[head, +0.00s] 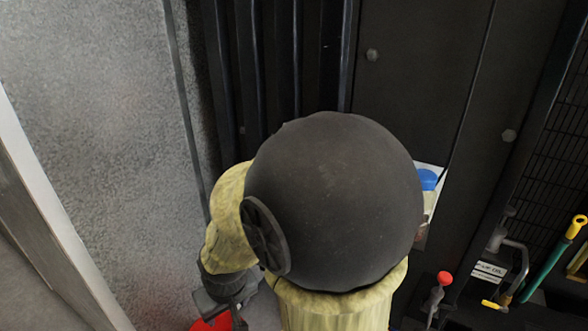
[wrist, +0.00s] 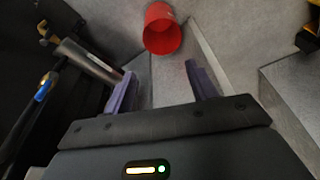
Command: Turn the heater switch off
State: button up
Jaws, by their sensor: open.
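I cannot make out the heater switch in either view. My gripper (wrist: 160,80) is open and empty in the wrist view, its two purple fingers apart above a grey floor. In the head view my gripper is mostly hidden by my arm; a dark part of it shows low, left of centre. My large dark arm joint covers the middle of that view and hides part of the black cabinet (head: 425,70) behind it.
A red bucket (wrist: 160,30) stands beyond the fingers; its red also shows in the head view (head: 212,324). A red-knobbed lever (head: 445,278), a white label (head: 489,270) and a green yellow-ended handle (head: 548,262) are at right. A grey cylinder (wrist: 88,60) lies left of the fingers.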

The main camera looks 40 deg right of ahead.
jog(key=o, duration=0.4)
jog(key=w+m+t+p, duration=0.1)
jog(key=w+m+t, duration=0.2)
jog(key=w, duration=0.5)
jog(key=shift+w+d+r, duration=0.15)
jog(key=shift+w+d, duration=0.05)
jog(key=shift+w, duration=0.2)
jog(key=w+d+r+m+t+h+p, duration=0.1)
jog(key=w+d+m+t+h, duration=0.25)
jog(key=w+d, duration=0.3)
jog(key=s+d+r+m+g+h+p, duration=0.1)
jog(key=d+r+m+g+h, duration=0.1)
jog(key=d+r+m+h, duration=0.5)
jog(key=d+r+h, duration=0.1)
jog(key=d+h, duration=0.2)
jog(key=h, duration=0.3)
jog(key=shift+s+d+r+p, duration=0.2)
jog(key=shift+s+r+p, duration=0.1)
jog(key=shift+s+p, duration=0.1)
jog(key=p+x, duration=0.5)
jog(key=x, duration=1.2)
jog(key=shift+d, duration=0.25)
jog(key=shift+c, duration=0.2)
